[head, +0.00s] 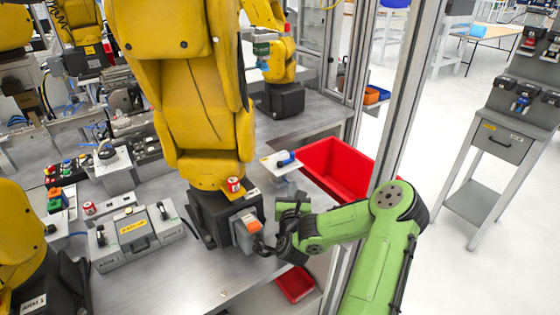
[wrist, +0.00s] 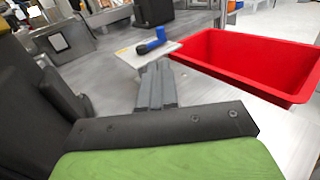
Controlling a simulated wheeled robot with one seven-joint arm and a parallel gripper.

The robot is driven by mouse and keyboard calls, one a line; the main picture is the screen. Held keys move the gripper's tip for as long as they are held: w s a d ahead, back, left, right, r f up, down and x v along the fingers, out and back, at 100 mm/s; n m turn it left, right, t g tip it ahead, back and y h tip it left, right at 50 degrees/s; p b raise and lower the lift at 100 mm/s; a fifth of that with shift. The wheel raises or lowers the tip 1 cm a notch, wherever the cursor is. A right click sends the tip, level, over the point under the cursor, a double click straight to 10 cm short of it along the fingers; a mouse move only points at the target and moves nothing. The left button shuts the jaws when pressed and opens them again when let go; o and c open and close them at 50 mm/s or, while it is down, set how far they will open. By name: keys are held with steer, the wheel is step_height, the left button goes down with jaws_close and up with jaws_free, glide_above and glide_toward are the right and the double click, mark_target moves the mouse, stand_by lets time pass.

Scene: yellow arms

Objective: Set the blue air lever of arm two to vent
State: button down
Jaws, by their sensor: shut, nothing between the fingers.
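The blue air lever (head: 287,158) sits on a small pale plate (head: 270,164) beside the base of the large central yellow arm (head: 195,90). In the wrist view the lever (wrist: 151,46) lies across the plate (wrist: 130,57), its raised end toward the right. Whether it stands at vent cannot be read. My gripper (head: 291,194) is on the near side of the plate. In the wrist view its fingers (wrist: 157,68) are shut and empty, pointing toward the lever and just short of it in the picture; contact cannot be told.
A red bin (head: 338,168) stands right of the plate, close to my arm. A cell post (head: 400,90) rises behind my elbow. A grey box (head: 135,238) and another yellow arm marked ARM 1 (head: 22,250) are at left. A smaller red bin (head: 295,284) is below.

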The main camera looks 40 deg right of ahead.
mark_target(292, 156)
steer(key=shift+s+r, duration=0.1)
steer(key=shift+s, duration=0.15)
steer(key=shift+w+d, duration=0.1)
steer(key=shift+w, duration=0.1)
steer(key=b+x, duration=0.6)
steer(key=x, duration=0.8)
steer(key=shift+b, duration=0.35)
